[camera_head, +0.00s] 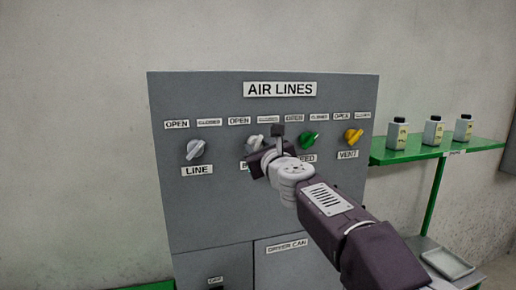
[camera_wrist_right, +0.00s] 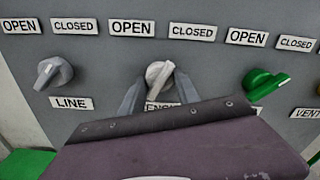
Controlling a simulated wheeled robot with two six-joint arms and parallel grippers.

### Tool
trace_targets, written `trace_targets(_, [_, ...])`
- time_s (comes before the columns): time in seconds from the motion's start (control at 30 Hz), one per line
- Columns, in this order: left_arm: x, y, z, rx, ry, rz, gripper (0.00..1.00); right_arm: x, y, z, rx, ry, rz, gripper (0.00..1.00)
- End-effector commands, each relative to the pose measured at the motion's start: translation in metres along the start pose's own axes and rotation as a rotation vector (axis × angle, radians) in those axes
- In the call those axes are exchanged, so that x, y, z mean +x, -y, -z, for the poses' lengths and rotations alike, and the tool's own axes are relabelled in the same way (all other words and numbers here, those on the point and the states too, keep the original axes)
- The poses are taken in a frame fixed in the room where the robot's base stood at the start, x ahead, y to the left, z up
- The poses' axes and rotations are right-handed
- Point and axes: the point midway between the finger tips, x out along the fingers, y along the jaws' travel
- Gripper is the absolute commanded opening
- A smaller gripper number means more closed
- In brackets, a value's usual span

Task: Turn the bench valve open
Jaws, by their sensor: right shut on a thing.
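The bench valve is the pale grey knob (camera_head: 253,142) second from the left on the AIR LINES panel. It also shows in the right wrist view (camera_wrist_right: 158,74), between OPEN and CLOSED labels, with its label below partly hidden. Its handle slants, leaning up to the right. My right gripper (camera_head: 264,148) is at this knob and covers part of it in the head view. In the right wrist view its two grey fingers (camera_wrist_right: 160,92) stand on either side of the knob, shut on it. My left gripper is not in view.
The grey LINE knob (camera_head: 196,150) is to the left. The green FEED knob (camera_head: 309,140) and yellow VENT knob (camera_head: 353,137) are close on the right. A green shelf (camera_head: 405,156) with several bottles (camera_head: 433,131) stands right of the panel (camera_head: 215,215).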

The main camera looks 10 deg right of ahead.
Motion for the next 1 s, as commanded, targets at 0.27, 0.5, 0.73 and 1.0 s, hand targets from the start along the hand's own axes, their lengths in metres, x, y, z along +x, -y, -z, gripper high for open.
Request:
trace_targets(0.27, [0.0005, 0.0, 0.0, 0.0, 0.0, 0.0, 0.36, 0.0007, -0.0004, 0.0025, -0.263, -0.004, -0.003, 0.0])
trace_targets(0.5, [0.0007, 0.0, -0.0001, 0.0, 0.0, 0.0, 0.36, 0.0007, 0.0002, 0.0027, -0.492, -0.004, -0.004, 0.0])
trace_targets(0.73, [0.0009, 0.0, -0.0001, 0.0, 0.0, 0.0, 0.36, 0.0008, 0.0007, 0.0026, -0.711, -0.004, -0.004, 0.0])
trace_targets(1.0, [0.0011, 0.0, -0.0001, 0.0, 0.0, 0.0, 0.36, 0.0008, 0.0012, 0.0022, -0.956, -0.004, -0.005, 0.0])
